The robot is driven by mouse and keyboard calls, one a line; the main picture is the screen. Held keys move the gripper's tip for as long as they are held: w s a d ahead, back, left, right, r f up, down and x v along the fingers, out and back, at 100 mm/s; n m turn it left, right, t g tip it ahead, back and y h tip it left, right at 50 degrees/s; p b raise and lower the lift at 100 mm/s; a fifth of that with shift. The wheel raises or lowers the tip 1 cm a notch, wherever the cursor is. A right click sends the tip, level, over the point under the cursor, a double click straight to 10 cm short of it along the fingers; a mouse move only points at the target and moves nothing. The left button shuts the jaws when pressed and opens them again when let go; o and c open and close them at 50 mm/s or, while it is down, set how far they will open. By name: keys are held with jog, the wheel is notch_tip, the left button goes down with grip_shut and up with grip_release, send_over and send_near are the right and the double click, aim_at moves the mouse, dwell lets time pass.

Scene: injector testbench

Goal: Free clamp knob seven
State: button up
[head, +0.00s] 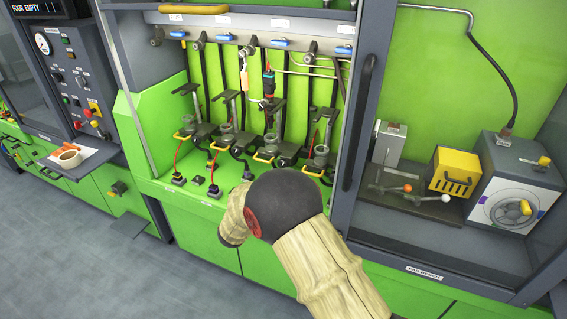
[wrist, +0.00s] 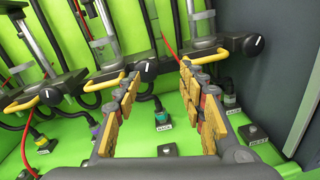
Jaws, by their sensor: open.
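Several black clamp knobs with a white mark show in the wrist view, each beside a yellow loop handle: one at the right (wrist: 253,46), one in the middle (wrist: 147,70) and one at the left (wrist: 50,97). No number is legible on them, so I cannot tell which is seven. My gripper (wrist: 160,76) is open and empty, its yellow-padded fingers pointing into the bench. The middle knob shows between the fingertips, beyond them; no contact is visible. In the head view my arm hides the gripper.
The green test bay holds several clamp stations with yellow handles (head: 264,156) and upright rods. Connectors with cables (wrist: 162,120) stand on the green ledge below. A dark post (head: 362,110) bounds the bay at right. A yellow box (head: 455,172) stands beyond it.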

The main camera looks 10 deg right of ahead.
jog(key=w+d+f+n+t+b, duration=0.1)
jog(key=w+d, duration=0.1)
jog(key=w, duration=0.5)
jog(key=shift+w+d+y+b, duration=0.4)
jog(key=shift+c, duration=0.6)
jog(key=c, duration=0.7)
jog(key=shift+c, duration=0.2)
